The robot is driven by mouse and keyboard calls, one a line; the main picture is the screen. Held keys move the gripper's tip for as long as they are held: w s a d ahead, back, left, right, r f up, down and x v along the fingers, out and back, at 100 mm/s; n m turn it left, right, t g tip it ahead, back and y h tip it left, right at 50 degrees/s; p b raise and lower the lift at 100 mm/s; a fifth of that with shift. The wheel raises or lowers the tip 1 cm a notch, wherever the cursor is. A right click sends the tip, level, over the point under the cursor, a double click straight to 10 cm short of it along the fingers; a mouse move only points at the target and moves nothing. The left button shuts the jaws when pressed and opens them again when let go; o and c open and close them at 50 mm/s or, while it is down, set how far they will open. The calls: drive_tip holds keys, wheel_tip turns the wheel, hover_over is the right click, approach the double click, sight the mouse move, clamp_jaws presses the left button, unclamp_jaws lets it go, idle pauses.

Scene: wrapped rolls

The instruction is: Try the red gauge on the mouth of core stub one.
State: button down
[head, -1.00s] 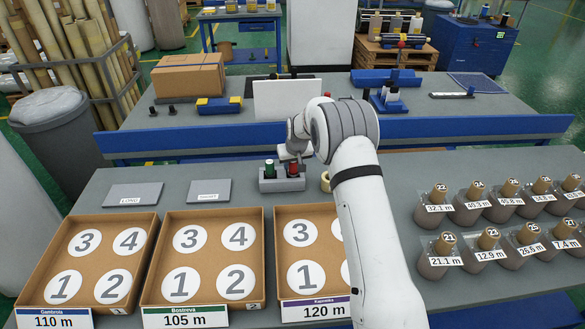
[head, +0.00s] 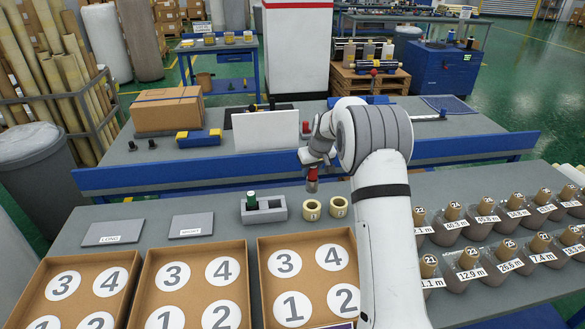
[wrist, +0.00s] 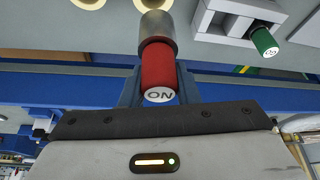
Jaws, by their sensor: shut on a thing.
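My gripper (head: 312,168) is shut on the red gauge (head: 312,180) and holds it upright, grey metal end down. In the wrist view the gauge (wrist: 158,70) shows a white cap with "ON" on it, and its metal end points toward the pale core stubs at the top edge. In the head view two short cream core stubs stand side by side on the table: the left stub (head: 312,210) and the right stub (head: 339,207). The metal end hangs just above the left stub, seemingly apart from it. The stubs' tags are too small to read surely.
A grey holder (head: 264,215) left of the stubs carries a green gauge (head: 251,200); its other place is empty. Numbered cardboard trays (head: 190,260) lie in front. Wrapped rolls (head: 470,257) stand at right. LONG (head: 115,232) and SHORT (head: 191,226) plates lie at left.

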sight(312, 185)
drive_tip(key=shift+d+f, duration=0.1)
drive_tip(key=shift+d, duration=0.1)
drive_tip(key=shift+a+f+b, duration=0.1)
drive_tip(key=shift+f+b, duration=1.2)
drive_tip(key=shift+f, duration=1.55)
drive_tip(key=shift+f+b, duration=0.6)
drive_tip(key=shift+f, duration=0.05)
drive_tip(key=shift+r, duration=0.15)
drive_tip(key=shift+r+p, duration=1.5)
drive_tip(key=shift+r, duration=1.95)
